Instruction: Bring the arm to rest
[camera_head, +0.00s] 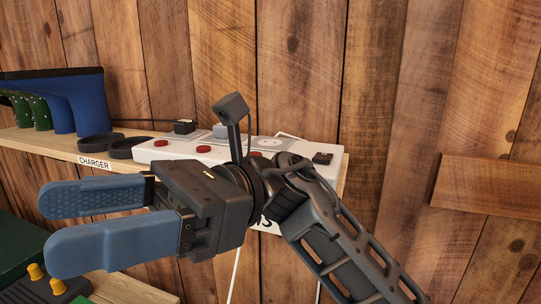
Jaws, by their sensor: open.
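My gripper (75,222) is at the lower left of the head view. Its two blue fingers are apart with nothing between them. My arm comes up from the bottom right and the gripper points left, in front of the wooden shelf. It hides part of the shelf and of the white box on it. From this view I cannot tell how far the gripper is from the shelf edge.
A wooden shelf (60,146) labelled CHARGER runs along the plank wall. It carries blue and green boots (85,101), dark rings (127,148) and a white box (160,153) with red buttons. A dark item with yellow knobs (37,273) is at lower left.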

